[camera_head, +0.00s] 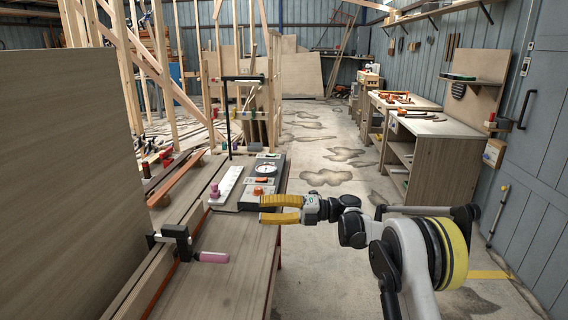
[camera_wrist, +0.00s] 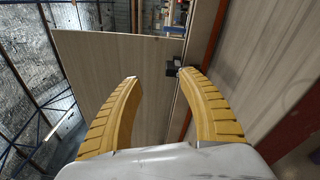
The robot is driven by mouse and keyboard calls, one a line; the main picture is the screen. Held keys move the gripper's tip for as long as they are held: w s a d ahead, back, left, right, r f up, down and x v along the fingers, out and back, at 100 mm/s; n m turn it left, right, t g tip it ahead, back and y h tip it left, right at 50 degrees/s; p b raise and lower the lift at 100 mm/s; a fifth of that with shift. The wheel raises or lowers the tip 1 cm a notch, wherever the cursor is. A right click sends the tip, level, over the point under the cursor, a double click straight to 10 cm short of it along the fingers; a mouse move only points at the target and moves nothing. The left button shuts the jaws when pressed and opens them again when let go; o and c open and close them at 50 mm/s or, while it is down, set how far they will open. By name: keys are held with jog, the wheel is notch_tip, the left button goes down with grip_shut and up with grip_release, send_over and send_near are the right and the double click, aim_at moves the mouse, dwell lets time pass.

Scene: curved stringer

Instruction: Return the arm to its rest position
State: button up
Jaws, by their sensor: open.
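My gripper (camera_head: 262,209) has yellow ribbed fingers and stands over the right edge of the workbench (camera_head: 235,270) in the head view, pointing left. In the wrist view my gripper (camera_wrist: 163,78) is open, with nothing between its fingers. My arm reaches in from the lower right of the head view, low and bent.
A large wood panel (camera_head: 65,170) stands at the left. A black clamp (camera_head: 178,240) with a pink handle grips the bench. A panel with a round dial (camera_head: 265,170) lies just beyond my gripper. Concrete floor (camera_head: 325,150) is clear toward the shelving bench (camera_head: 440,160) at right.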

jog(key=w+d+r+m+t+h, duration=0.1)
jog(key=w+d+r+m+t, duration=0.15)
jog(key=r+m+t, duration=0.4)
jog(key=w+d+r+m+t, duration=0.1)
jog(key=d+r+m+t, duration=0.2)
jog(key=r, duration=0.7)
jog(key=w+d+r+m+t+h, duration=0.1)
jog(key=d+r+m+t, duration=0.1)
jog(key=r+m+t, duration=0.35)
jog(key=s+d+r+m+t+h, duration=0.4)
jog(key=d+r+m+t+h, duration=0.25)
jog(key=d+m+h, duration=0.5)
jog(key=s+d+f+m+g+h, duration=0.3)
jog(key=s+d+f+m, duration=0.2)
jog(key=s+f, duration=0.3)
jog(key=s+d+f+m+g+h, duration=0.4)
jog(key=s+d+f+m, duration=0.1)
jog(key=s, duration=0.5)
jog(key=s+a+f+m+g+y, duration=0.2)
jog(key=s+f+g, duration=0.4)
jog(key=s+f, duration=1.1)
jog(key=s+a+m, duration=0.1)
jog(key=s, duration=0.2)
jog(key=shift+s+a, duration=0.2)
jog(key=shift+s, duration=0.15)
jog(key=shift+o, duration=0.2)
